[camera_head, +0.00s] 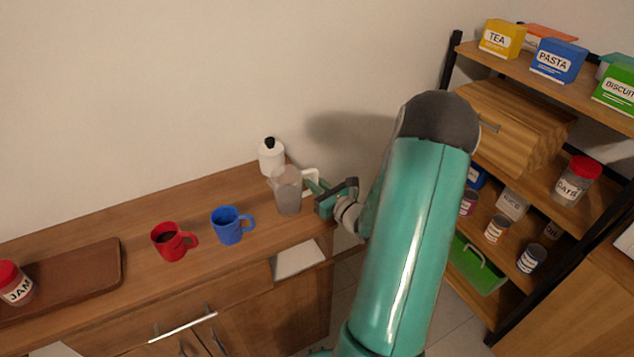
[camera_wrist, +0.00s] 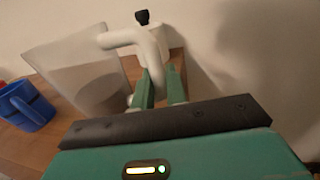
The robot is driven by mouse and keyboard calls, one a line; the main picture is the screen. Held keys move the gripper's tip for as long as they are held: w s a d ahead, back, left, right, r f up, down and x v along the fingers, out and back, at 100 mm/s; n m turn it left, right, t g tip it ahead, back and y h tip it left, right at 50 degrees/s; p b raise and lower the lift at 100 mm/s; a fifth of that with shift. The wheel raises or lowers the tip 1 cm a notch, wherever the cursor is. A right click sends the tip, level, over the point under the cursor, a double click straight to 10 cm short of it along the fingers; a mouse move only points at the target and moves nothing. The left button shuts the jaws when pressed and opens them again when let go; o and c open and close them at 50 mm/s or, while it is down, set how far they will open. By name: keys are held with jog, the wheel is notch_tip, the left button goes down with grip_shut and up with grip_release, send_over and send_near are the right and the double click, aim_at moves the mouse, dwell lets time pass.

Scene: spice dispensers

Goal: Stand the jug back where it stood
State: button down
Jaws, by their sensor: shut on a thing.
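The jug (camera_head: 287,190) is a see-through grey pitcher with a white handle, near the right end of the wooden counter. In the wrist view the jug (camera_wrist: 88,78) fills the left side and looks tilted in the picture. My gripper (camera_head: 316,188) comes from the right and is shut on the jug's white handle. In the wrist view its green fingers (camera_wrist: 160,88) close around the lower part of the handle (camera_wrist: 146,45). I cannot tell whether the jug's base touches the counter.
A white bottle with a black top (camera_head: 271,157) stands just behind the jug. A blue mug (camera_head: 230,228) and a red mug with dark contents (camera_head: 170,243) stand to its left. A brown board (camera_head: 75,275) and a jam jar (camera_head: 14,284) are far left. A shelf unit (camera_head: 545,150) stands right.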

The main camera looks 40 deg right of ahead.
jog(key=shift+s+r, duration=0.1)
jog(key=c, duration=1.4)
grip_release()
jog(key=shift+c, duration=0.2)
